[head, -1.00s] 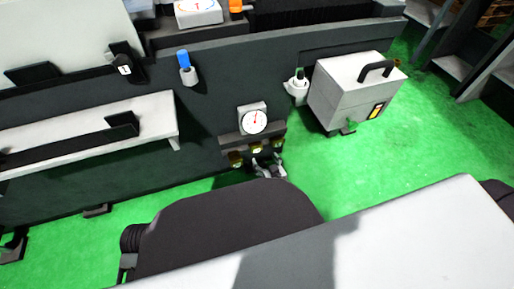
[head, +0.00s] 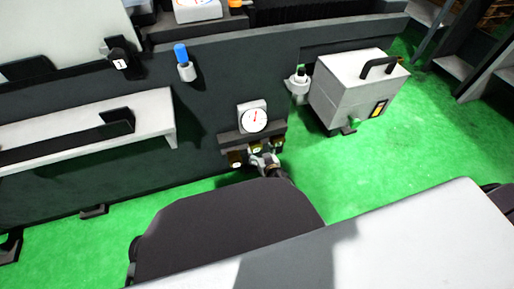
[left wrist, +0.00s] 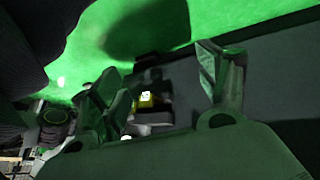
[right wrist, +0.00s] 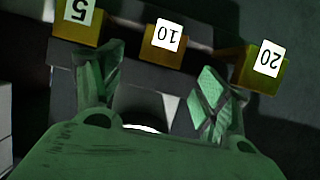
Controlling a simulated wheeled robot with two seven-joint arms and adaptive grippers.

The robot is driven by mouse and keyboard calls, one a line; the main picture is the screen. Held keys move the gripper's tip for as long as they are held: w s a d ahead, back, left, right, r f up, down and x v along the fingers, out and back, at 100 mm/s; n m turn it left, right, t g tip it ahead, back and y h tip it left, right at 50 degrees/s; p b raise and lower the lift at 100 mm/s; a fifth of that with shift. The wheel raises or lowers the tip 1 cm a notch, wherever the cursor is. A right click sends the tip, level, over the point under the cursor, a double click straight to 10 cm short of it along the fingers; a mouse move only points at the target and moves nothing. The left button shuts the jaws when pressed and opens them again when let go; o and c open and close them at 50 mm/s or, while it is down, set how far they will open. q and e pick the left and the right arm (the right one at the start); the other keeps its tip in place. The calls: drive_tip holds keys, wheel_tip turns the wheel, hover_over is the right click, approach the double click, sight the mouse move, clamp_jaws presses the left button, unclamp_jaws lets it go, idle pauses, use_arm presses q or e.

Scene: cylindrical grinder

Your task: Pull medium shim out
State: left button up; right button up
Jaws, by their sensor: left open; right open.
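Three yellow shim blocks sit in a dark holder (head: 238,142) on the machine front. In the right wrist view they carry upside-down labels: the 5 block (right wrist: 80,25) at left, the middle 10 block (right wrist: 167,45), the medium of the three, and the 20 block (right wrist: 262,70) at right. My right gripper (right wrist: 153,82) is open and empty, its fingers spread below the 10 block, apart from it. In the head view my right gripper (head: 264,162) is just below the holder. My left gripper (left wrist: 165,85) is open; a yellow labelled block (left wrist: 147,98) shows beyond its fingers.
A dial gauge (head: 254,118) stands above the holder. A grey box with a handle (head: 348,95) is to the right, and a blue-topped knob (head: 182,58) is upper left. A white shelf (head: 90,130) juts out at left. Green floor (head: 370,160) is open at right.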

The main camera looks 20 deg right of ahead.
sight(257, 146)
drive_tip(key=shift+b+x, duration=0.4)
drive_tip(key=shift+x, duration=0.75)
drive_tip(key=shift+b+x, duration=0.4)
drive_tip(key=shift+x, duration=0.8)
drive_tip(key=shift+w+f, duration=0.15)
drive_tip(key=shift+w, duration=0.1)
use_arm(q)
drive_tip(key=shift+n+t+h, duration=0.3)
drive_tip(key=f, duration=0.4)
drive_tip(key=shift+s+d+f, duration=0.15)
drive_tip(key=shift+d+f, duration=0.1)
drive_tip(key=shift+d, duration=0.05)
drive_tip(key=shift+s, duration=0.1)
use_arm(e)
drive_tip(key=c, duration=1.5)
use_arm(q)
drive_tip(key=shift+w+r, duration=0.35)
drive_tip(key=shift+w, duration=0.15)
use_arm(e)
drive_tip(key=shift+o, duration=0.2)
